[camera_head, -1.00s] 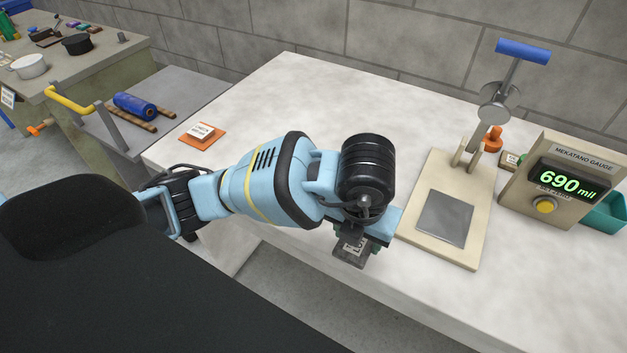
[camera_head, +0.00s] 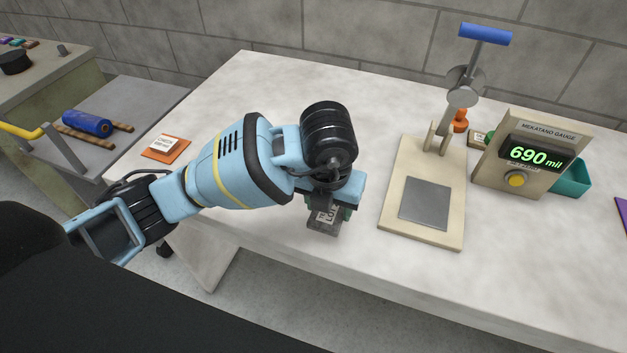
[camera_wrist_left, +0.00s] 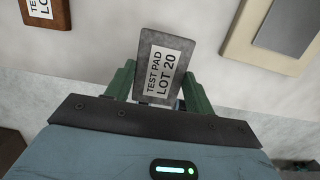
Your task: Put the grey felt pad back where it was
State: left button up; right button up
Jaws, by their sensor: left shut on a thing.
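The grey felt pad (camera_head: 324,219) is a dark grey block with a white label. In the left wrist view the pad (camera_wrist_left: 181,38) reads "TEST PAD LOT 20". My left gripper (camera_wrist_left: 158,92) is shut on the pad, with a green finger on each side. In the head view my left gripper (camera_head: 330,205) holds it near the table's front edge, left of the press base. Whether the pad touches the table is unclear. My right gripper is not in view.
A beige press base (camera_head: 395,222) with a grey plate (camera_head: 425,200) and blue-handled lever (camera_head: 484,34) stands right of the pad. The gauge (camera_head: 522,165) reads 690 mil. A teal bin (camera_head: 572,178) sits behind it. An orange labelled pad (camera_head: 152,153) lies left; the table behind my arm is clear.

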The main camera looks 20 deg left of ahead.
pick_arm(q)
jog(key=w+a, duration=0.4)
jog(key=w, duration=0.1)
jog(key=w+a+f, duration=0.1)
jog(key=w, duration=0.2)
jog(key=shift+w+a, duration=0.15)
jog(key=shift+a, duration=0.25)
jog(key=shift+f, duration=1.7)
jog(key=shift+f, duration=0.1)
jog(key=o, duration=1)
jog(key=r, duration=0.4)
jog(key=s+r, duration=0.1)
jog(key=r, duration=0.3)
jog(key=s+r, duration=0.1)
jog(key=r, duration=0.3)
jog(key=shift+p, duration=0.4)
